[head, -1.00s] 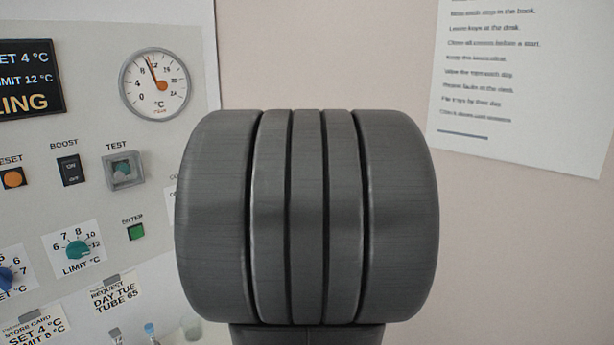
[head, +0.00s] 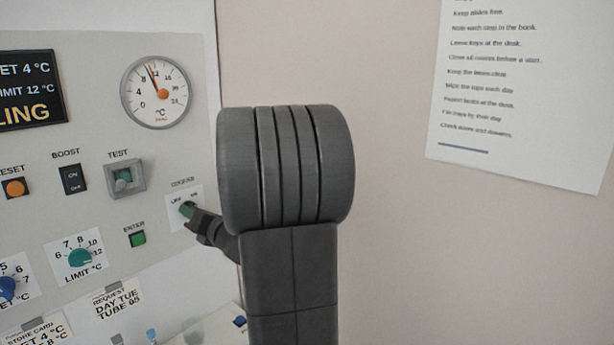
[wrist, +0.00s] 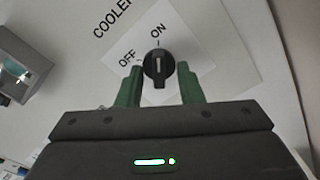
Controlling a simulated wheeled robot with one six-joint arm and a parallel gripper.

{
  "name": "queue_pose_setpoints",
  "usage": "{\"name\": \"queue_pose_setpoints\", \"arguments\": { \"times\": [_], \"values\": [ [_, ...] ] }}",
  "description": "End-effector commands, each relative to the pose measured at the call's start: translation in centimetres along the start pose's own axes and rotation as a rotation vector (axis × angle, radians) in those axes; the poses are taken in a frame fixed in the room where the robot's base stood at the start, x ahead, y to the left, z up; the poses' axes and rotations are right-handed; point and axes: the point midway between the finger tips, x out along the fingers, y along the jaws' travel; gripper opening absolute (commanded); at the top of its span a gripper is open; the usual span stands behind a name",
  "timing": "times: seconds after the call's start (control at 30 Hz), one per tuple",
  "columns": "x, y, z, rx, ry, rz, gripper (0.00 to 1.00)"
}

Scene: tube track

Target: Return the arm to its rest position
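My gripper (wrist: 160,88) is open, with its two green fingers apart and one on each side of a black rotary knob (wrist: 158,66). Gaps show between the knob and both fingers. The knob sits on a white plate marked OFF and ON under the word COOLER, and its white line points toward ON. In the head view my gripper (head: 190,212) is at the COOLER plate (head: 174,196), at the panel's right edge. My dark arm stands in the middle of that view. The knob is mostly hidden there.
The panel carries a TEST switch (head: 124,179), a green ENTER button (head: 138,239), a LIMIT dial (head: 80,256) and a round gauge (head: 157,88). Bare wall is right of my arm, with a printed sheet (head: 520,90) on it. Small tubes stand at the bottom.

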Motion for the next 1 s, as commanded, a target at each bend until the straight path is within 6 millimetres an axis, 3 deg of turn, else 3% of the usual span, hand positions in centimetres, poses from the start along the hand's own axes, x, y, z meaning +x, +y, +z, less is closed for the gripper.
{"name": "queue_pose_setpoints", "arguments": {
  "times": [1.0],
  "values": [
    [-0.11, -0.22, -0.03, -1.044, -0.002, 0.000, 0.34]
  ]
}}
